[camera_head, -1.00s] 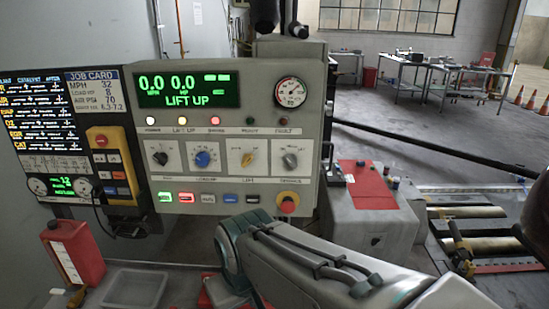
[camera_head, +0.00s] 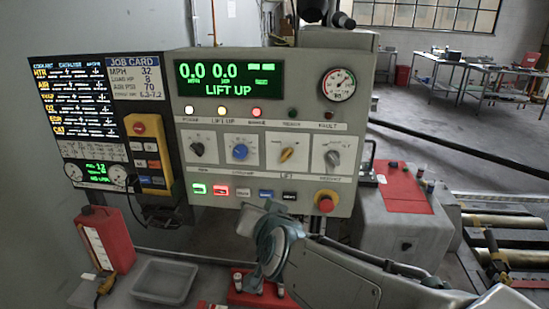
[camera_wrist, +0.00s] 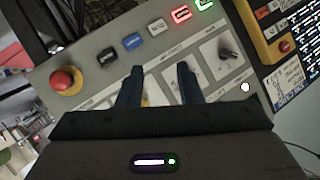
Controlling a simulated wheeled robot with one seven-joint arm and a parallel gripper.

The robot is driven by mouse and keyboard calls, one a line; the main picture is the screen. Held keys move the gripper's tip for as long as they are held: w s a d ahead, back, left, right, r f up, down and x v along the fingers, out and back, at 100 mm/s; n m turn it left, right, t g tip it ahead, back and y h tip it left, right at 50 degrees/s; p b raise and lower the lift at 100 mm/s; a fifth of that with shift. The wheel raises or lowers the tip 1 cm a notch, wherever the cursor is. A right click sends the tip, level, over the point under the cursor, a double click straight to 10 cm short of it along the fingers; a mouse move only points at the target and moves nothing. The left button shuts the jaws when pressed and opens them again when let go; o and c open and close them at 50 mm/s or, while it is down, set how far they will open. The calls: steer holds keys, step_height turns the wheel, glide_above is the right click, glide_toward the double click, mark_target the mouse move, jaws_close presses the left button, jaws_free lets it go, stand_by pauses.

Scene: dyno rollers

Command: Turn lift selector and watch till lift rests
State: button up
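The lift selector (camera_head: 287,154) is a yellow-orange knob, third in the row of four on the grey control panel (camera_head: 262,205), above the "LIFT" label. Its pointer looks tilted. The display (camera_head: 228,80) reads "0.0 0.0" and "LIFT UP" in green. My gripper (camera_wrist: 158,72) is open, with two dark fingers apart in front of the panel in the wrist view. A bit of yellow (camera_wrist: 145,101), probably the selector, shows beside the left finger, mostly hidden. I cannot tell whether the fingers touch it.
A red stop button (camera_head: 326,201) juts from the panel's lower right. A red bottle (camera_head: 104,240) and a grey tray (camera_head: 165,281) stand on the bench at lower left. A grey box with a red top (camera_head: 402,188) stands right, beside the rollers (camera_head: 505,222).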

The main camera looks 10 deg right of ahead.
mark_target(288, 156)
steer(key=d+r+m+t+h, duration=0.4)
steer(key=d+r+m+h, duration=0.1)
steer(key=m+h, duration=0.2)
steer(key=x, duration=1.4)
steer(key=shift+a+f+p, duration=0.2)
steer(key=shift+f+p, duration=0.1)
steer(key=shift+f, duration=0.1)
steer(key=c, duration=0.7)
